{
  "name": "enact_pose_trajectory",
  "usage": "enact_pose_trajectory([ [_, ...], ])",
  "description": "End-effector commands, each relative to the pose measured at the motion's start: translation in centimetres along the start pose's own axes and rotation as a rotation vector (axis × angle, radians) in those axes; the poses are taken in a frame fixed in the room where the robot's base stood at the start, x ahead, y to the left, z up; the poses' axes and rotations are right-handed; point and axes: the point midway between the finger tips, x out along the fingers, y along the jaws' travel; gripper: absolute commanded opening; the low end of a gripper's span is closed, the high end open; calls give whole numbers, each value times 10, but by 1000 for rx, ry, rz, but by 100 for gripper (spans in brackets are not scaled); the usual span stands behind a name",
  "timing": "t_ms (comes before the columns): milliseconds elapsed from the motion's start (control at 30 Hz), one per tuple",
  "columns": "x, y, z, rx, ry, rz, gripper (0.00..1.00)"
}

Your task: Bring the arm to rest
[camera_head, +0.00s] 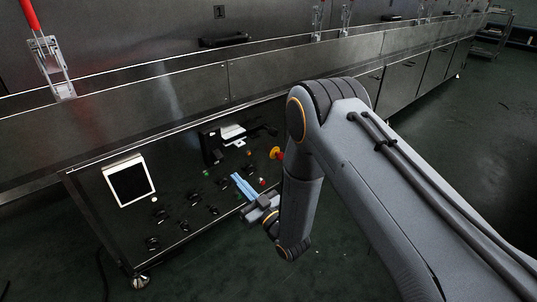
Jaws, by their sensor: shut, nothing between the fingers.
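My arm comes in from the lower right, bends at the elbow and hangs down in front of the dryer's dark control panel (180,190). My gripper (240,180) sits at the wrist's end, partly behind the forearm. Its pale blue fingers are together and empty, pointing up and left toward the panel. I cannot tell whether they touch it. A red and yellow knob (276,153) shows on the panel just left of my forearm.
The panel carries a white-framed screen (130,181), several dark switches (184,225) and small buttons. The long metal dryer (190,90) runs to the back right, with red-handled clamps (50,60) above. Dark green floor (470,130) is open at right; a shelf rack (490,35) stands far back.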

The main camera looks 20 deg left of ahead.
Motion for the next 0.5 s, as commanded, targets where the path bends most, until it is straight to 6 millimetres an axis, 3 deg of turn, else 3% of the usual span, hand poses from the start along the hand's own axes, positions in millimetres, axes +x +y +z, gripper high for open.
enact_pose_trajectory([
  [267, 10, 10, -9, -13, -48, 21, 0],
  [500, 30, 44, -44, -42, -293, 115, 0],
])
